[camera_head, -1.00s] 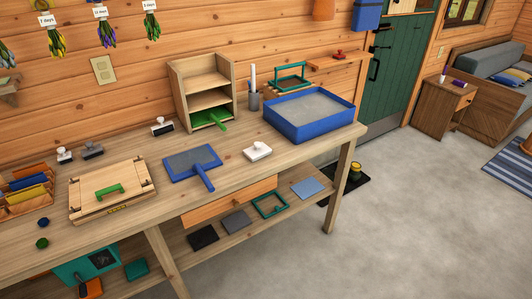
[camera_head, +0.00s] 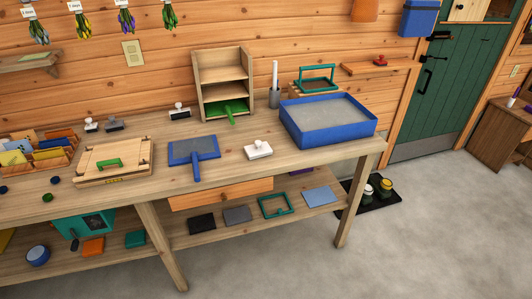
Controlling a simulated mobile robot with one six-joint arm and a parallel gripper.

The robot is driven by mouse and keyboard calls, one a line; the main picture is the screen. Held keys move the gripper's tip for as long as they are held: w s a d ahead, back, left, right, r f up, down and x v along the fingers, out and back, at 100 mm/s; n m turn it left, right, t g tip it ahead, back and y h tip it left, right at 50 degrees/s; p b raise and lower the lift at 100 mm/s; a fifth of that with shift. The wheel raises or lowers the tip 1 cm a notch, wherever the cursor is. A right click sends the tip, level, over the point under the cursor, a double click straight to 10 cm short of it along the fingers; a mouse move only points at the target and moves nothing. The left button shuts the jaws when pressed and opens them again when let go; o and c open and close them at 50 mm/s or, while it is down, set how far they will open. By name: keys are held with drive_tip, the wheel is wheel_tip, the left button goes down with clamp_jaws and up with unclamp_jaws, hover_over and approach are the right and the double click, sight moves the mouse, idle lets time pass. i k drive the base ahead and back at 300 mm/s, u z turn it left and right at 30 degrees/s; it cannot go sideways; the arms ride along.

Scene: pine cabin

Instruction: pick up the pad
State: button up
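Several things could be the pad, and I cannot tell which one is meant. A white block with a round knob (camera_head: 258,150) sits on the bench top, between the blue paddle-shaped screen (camera_head: 194,149) and the blue tray (camera_head: 328,139). On the lower shelf lie a flat black square (camera_head: 202,223), a flat grey square (camera_head: 237,214) and a flat light-blue square (camera_head: 320,197). A green open frame (camera_head: 276,205) lies between the grey and light-blue ones. My gripper is not in view.
The wooden bench (camera_head: 225,173) runs along the wall, its legs reaching the floor. A small shelf unit (camera_head: 222,83) holds a green-handled item. A wooden press board (camera_head: 113,175) lies at left.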

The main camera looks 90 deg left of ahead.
sight(259, 150)
drive_tip(key=u, duration=0.2)
drive_tip(key=i, duration=0.45)
drive_tip(key=z, duration=0.4)
drive_tip(key=k, duration=0.1)
drive_tip(key=u, duration=2.75)
drive_tip(key=k, duration=0.25)
drive_tip(key=u, duration=2.1)
